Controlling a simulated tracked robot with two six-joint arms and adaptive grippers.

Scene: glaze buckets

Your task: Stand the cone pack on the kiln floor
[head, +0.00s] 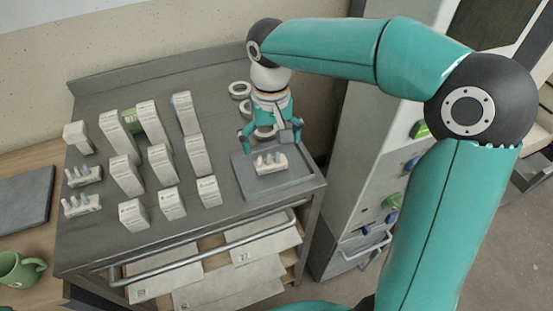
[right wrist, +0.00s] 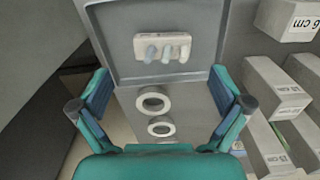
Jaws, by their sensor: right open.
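A cone pack (head: 270,164), a pale block with several short cones standing in it, sits upright on a shallow grey tray (head: 250,183) at the right end of the grey worktop. In the right wrist view the cone pack (right wrist: 162,47) is inside the tray (right wrist: 118,72), with its cones blue-grey to whitish. My right gripper (head: 270,137) hangs above the tray's back edge. Its fingers are spread and empty, apart from the pack; it also shows in the right wrist view (right wrist: 162,104). My left gripper is out of view. I cannot make out the kiln floor.
Several upright pale boxes (head: 161,164) stand in rows left of the tray. Two similar cone packs (head: 80,205) (head: 83,177) are at the worktop's left. White rings (head: 239,90) lie behind the tray. A tall pale cabinet (head: 352,150) stands to the right.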

